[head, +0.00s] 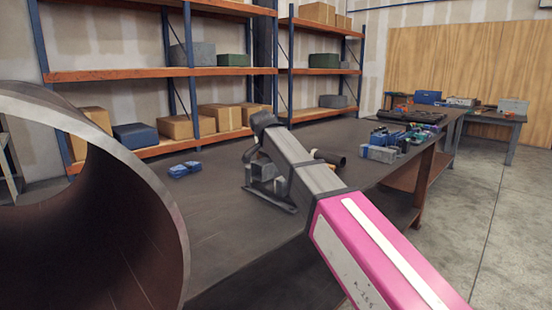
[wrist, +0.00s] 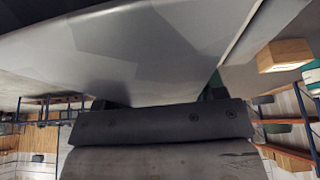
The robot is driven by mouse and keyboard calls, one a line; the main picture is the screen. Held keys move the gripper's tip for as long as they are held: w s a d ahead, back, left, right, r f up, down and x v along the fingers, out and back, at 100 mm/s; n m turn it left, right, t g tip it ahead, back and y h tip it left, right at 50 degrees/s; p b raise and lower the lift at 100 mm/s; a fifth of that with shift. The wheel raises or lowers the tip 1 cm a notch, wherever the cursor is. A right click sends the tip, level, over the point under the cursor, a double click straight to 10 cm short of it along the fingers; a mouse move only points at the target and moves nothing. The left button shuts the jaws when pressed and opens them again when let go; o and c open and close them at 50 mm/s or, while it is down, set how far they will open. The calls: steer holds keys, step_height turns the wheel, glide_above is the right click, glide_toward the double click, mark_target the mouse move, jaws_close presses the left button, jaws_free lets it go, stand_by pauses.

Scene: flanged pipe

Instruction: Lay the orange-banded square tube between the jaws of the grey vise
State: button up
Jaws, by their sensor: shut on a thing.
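The grey vise (head: 283,201) stands on the dark bench, partly hidden by my arm. My gripper (head: 250,154) is low at the vise's left side, below my dark wrist; its fingertips are mostly hidden. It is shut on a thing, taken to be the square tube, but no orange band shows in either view. In the wrist view a dark bar with screw heads and a large pale grey surface fill the middle, very close; I cannot tell which parts these are. Whether the tube is between the vise jaws cannot be seen.
A large open pipe (head: 160,190) fills the left foreground. Blue items (head: 185,170) lie on the bench left of the vise. A short dark flanged pipe (head: 330,158) lies behind my arm. Several tools and boxes (head: 385,142) are at the right edge.

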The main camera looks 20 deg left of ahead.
mark_target(268, 160)
steer(key=shift+f, duration=2.15)
steer(key=o, duration=1.4)
steer(key=v, duration=1)
steer(key=shift+s+a+r, duration=0.1)
steer(key=shift+r, duration=0.3)
